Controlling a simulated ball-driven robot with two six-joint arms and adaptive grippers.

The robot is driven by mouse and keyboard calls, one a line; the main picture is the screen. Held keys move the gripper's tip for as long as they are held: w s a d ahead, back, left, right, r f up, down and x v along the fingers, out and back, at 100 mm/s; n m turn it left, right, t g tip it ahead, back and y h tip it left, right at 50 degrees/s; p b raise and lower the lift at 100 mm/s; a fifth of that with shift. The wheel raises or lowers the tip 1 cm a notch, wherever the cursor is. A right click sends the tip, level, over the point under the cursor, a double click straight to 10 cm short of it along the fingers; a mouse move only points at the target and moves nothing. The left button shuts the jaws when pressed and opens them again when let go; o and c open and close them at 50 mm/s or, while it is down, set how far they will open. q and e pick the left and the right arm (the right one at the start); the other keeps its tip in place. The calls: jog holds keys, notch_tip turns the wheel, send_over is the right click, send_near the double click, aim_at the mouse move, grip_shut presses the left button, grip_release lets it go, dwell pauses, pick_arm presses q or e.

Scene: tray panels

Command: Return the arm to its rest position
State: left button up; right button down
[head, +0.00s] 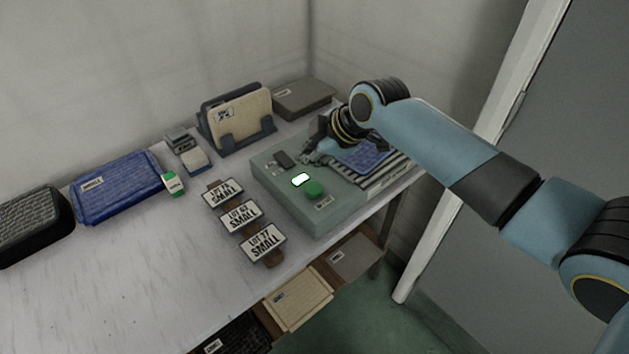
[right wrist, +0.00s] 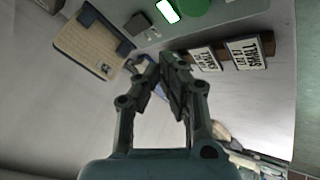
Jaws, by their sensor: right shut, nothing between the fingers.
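My right arm (head: 430,135) comes in from the right and reaches over the grey-green machine (head: 274,185) on the table. My right gripper (head: 314,156) is shut and empty, above the machine's back part near a dark block (head: 283,158). In the right wrist view the fingers of the right gripper (right wrist: 168,62) come together with nothing between them. The machine has a lit white display (head: 300,180) and a green button (head: 314,188). A blue panel (head: 362,155) lies at its right end, partly hidden by my arm. My left gripper is not in view.
Several LOT signs (head: 241,215) stand left of the machine. A beige panel (head: 240,118) stands in a dark holder behind, with a grey panel (head: 304,97) beside it. A blue tray (head: 118,187) lies left. A white door frame (head: 486,140) rises behind my arm. The table's front left is clear.

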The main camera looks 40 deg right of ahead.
dwell(0.3)
jog(key=s+a+r+m+g+h, duration=0.1)
jog(key=s+r+m, duration=0.25)
jog(key=s, duration=0.55)
jog(key=s+a+r+m+g+h, duration=0.1)
jog(key=s+r+m, duration=0.25)
jog(key=s, duration=0.45)
jog(key=s+a+r+m+g+h, duration=0.15)
jog(key=s+m, duration=0.25)
jog(key=s, duration=0.5)
jog(key=s+d+f+g+b, duration=0.15)
jog(key=f+b, duration=0.35)
jog(key=f, duration=1.4)
jog(key=s+d+f+b, duration=0.15)
jog(key=f+b, duration=0.45)
jog(key=f, duration=1.2)
jog(key=s+f+b, duration=0.4)
jog(key=s+f, duration=0.5)
jog(key=f, duration=0.3)
jog(key=s+d+f+g+b, duration=0.1)
jog(key=s+f+b, duration=0.3)
jog(key=s+f, duration=0.4)
notch_tip(320, 180, down, 4)
jog(key=shift+s+d+f+m+y, duration=0.1)
jog(key=shift+s+d+m+y, duration=0.2)
jog(key=shift+s+y, duration=0.1)
